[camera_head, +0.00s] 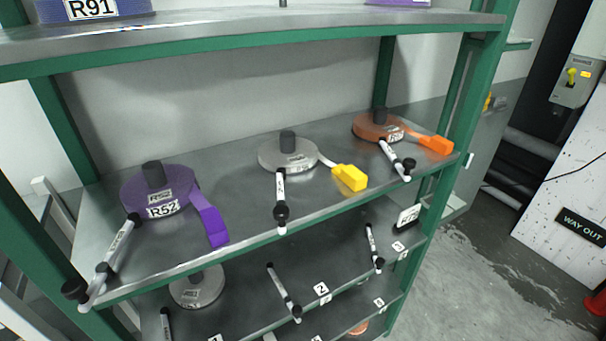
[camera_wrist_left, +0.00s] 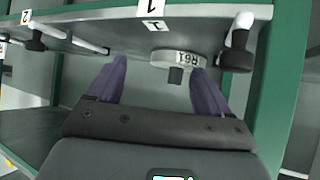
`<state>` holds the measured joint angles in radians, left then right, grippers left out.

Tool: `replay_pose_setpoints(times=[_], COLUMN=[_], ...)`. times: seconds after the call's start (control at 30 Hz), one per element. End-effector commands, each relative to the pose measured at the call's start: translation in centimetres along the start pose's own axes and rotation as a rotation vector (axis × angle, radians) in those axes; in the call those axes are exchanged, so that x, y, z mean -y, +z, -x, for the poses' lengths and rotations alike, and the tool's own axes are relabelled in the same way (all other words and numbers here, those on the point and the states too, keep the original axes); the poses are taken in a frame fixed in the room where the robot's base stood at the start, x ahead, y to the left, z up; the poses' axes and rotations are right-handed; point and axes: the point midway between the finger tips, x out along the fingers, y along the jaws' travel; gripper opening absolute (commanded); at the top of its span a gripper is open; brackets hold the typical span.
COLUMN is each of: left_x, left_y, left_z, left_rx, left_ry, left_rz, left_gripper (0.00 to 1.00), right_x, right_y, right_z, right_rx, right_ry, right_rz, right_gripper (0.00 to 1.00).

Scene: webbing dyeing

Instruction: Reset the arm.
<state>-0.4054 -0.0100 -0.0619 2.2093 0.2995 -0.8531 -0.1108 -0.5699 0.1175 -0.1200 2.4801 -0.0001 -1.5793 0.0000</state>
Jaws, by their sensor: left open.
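My left gripper (camera_wrist_left: 158,66) shows in the left wrist view, its two purple-grey fingers spread apart. Nothing is held between them. A pale grey webbing roll (camera_wrist_left: 172,58) with an upside-down label, apparently R61, lies beyond the fingertips, close to the right finger in the picture. I cannot tell the gap to it. Neither of my grippers nor arms shows in the head view, and the right gripper is in neither view.
A green-framed shelf rack (camera_head: 470,120) fills the head view. Its middle shelf carries a purple roll R52 (camera_head: 158,192), a grey roll (camera_head: 287,155) and an orange roll (camera_head: 375,127), with black-tipped rods at the front edge. Open floor (camera_head: 475,270) lies to the right.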

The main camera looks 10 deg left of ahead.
Motion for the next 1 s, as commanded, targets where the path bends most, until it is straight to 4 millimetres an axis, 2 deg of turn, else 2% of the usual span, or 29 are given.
replay_pose_setpoints(times=[0.17, 0.27, 0.4, 0.53, 0.57, 0.6, 0.77, 1.0], left_x=[-1.6, -2.4, -2.9, -2.5, -2.6, -2.6, -2.7, -2.8], left_y=[3.0, 5.0, 8.2, 10.8, 8.9, 7.9, 4.7, -1.4], left_z=[2.6, 4.8, 8.8, 13.0, 13.8, 14.4, 16.7, 21.2], left_rx=[0.163, 0.28, 0.465, 0.634, 0.621, 0.618, 0.617, 0.616], left_ry=[0.075, 0.115, 0.155, 0.165, 0.164, 0.165, 0.165, 0.165], left_rz=[-0.07, -0.126, -0.223, -0.324, -0.313, -0.31, -0.309, -0.308], left_gripper=[0.79, 0.79, 0.79, 0.79, 0.79, 0.79, 0.79, 0.79], right_x=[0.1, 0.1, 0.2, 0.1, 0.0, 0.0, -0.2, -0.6], right_y=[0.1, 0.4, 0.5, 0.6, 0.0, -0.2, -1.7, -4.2], right_z=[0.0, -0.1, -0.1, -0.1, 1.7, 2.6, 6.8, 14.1], right_rx=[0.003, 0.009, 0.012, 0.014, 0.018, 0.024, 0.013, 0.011], right_ry=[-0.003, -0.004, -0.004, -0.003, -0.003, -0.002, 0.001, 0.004], right_rz=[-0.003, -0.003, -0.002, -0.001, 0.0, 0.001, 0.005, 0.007], right_gripper=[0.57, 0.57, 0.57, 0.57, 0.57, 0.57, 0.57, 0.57])
